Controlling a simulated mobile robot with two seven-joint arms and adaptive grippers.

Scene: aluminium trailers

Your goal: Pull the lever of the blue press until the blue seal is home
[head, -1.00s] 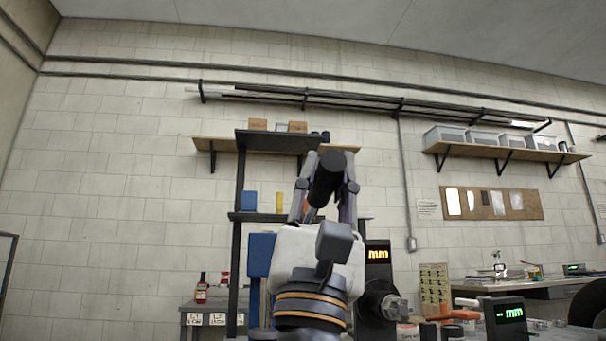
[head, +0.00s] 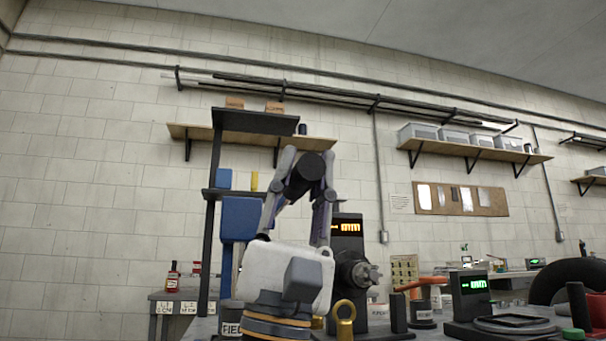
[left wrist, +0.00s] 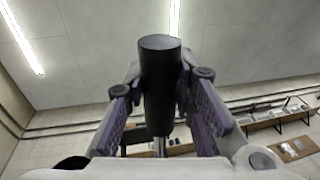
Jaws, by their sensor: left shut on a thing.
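My left gripper (head: 306,170) rises from the bottom of the head view. Its fingers are shut on a black cylindrical handle, the lever's grip (head: 306,166), held between them. In the left wrist view the grip (left wrist: 160,85) stands upright between the two finger pads (left wrist: 163,100), with a thin metal rod below it. A blue upright body (head: 240,218), which looks like part of the blue press, shows just left of the gripper. My wrist hides its lower part. I cannot make out the blue seal. My right gripper is not in view.
A dark rack (head: 212,200) stands close behind on the left. A black gauge with an orange display (head: 349,228) stands right of my gripper, a brass eye bolt (head: 345,318) before it. A gauge with a green display (head: 470,290) is further right. Wall shelves (head: 475,150) are behind.

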